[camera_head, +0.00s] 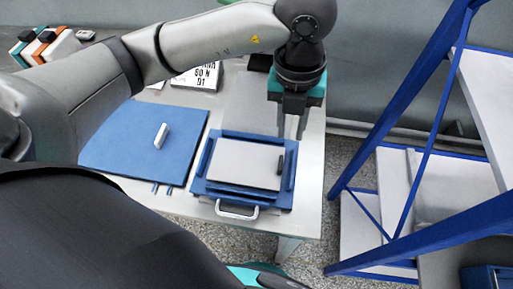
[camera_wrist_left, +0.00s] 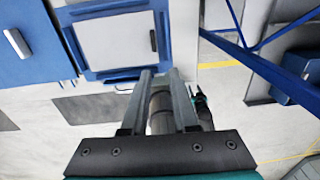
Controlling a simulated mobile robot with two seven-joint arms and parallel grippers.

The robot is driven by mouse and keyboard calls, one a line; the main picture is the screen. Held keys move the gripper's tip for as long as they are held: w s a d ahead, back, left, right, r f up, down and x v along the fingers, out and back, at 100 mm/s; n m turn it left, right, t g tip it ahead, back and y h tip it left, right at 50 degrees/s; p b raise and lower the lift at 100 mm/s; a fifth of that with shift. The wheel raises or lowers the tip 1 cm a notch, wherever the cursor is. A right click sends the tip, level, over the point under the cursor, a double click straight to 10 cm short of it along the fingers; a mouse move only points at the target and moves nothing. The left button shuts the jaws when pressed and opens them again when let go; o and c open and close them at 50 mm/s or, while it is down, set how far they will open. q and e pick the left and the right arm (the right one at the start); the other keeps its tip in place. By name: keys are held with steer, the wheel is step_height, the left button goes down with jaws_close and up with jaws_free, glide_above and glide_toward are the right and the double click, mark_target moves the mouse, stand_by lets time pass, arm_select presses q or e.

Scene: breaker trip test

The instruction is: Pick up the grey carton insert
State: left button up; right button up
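A flat light grey panel (camera_head: 240,164), which looks like the grey carton insert, lies inside a blue tray-like frame (camera_head: 240,197) on the table. A small dark upright piece (camera_head: 281,163) stands at the panel's right edge. The wrist view also shows the panel (camera_wrist_left: 115,42) and the dark piece (camera_wrist_left: 152,40). My left gripper (camera_head: 290,136) points down above the frame's back right side, apart from the panel. Its two fingers (camera_wrist_left: 159,74) are spread with nothing held between them. My right gripper is out of view.
A blue board (camera_head: 130,150) with a small light handle (camera_head: 161,136) lies left of the frame. A white sign (camera_head: 196,78) and orange, white and green items (camera_head: 45,45) are behind. A blue-framed shelf (camera_head: 400,110) stands right, across a floor gap.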

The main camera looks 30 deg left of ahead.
arm_select(q)
steer(key=b, duration=0.1)
glide_above(281, 162)
steer(key=shift+y, duration=0.3)
steer(key=f, duration=0.9)
steer(key=shift+s+f, duration=0.15)
steer(key=shift+s, duration=0.1)
steer(key=shift+w+f+b, duration=0.2)
steer(key=shift+f+b, duration=0.45)
steer(key=shift+f, duration=2.3)
steer(key=shift+c, duration=0.2)
jaws_close()
